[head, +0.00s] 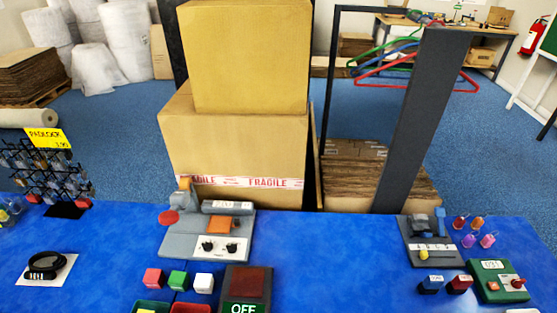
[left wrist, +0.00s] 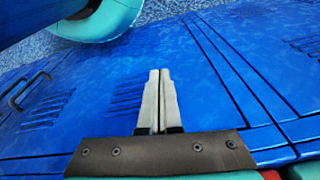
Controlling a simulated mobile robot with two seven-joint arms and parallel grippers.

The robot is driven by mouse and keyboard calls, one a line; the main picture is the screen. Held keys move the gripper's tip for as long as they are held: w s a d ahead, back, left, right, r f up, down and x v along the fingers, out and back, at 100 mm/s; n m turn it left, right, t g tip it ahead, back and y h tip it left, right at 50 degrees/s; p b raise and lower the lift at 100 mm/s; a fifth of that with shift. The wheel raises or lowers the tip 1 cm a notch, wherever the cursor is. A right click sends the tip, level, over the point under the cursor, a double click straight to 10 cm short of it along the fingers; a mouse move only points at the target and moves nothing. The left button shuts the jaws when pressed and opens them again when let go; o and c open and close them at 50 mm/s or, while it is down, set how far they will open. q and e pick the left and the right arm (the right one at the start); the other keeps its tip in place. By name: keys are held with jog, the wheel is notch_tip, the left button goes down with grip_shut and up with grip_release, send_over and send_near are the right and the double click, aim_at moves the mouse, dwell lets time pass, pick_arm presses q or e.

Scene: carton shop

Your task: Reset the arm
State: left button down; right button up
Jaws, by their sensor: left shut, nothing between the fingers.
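My left gripper (left wrist: 160,100) shows only in the left wrist view. Its two grey fingers are together and hold nothing. It is in front of a blue panelled surface with slots and a dark handle (left wrist: 28,90). Neither gripper nor arm shows in the head view. My right gripper is not in view.
The blue table (head: 330,270) carries a padlock rack (head: 50,175), a grey device with knobs (head: 210,232), coloured cubes (head: 177,279), an OFF box (head: 246,285), a lever panel (head: 430,240) and a green box (head: 498,281). Large cartons (head: 235,140) stand behind. The table's middle right is clear.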

pick_arm(q)
jog(key=s+a+f+g+b, duration=0.1)
jog(key=s+a+f+b, duration=0.1)
jog(key=s+f, duration=1)
jog(key=shift+s+a+f+b, duration=0.2)
jog(key=shift+s+f+b, duration=0.15)
jog(key=shift+s, duration=0.15)
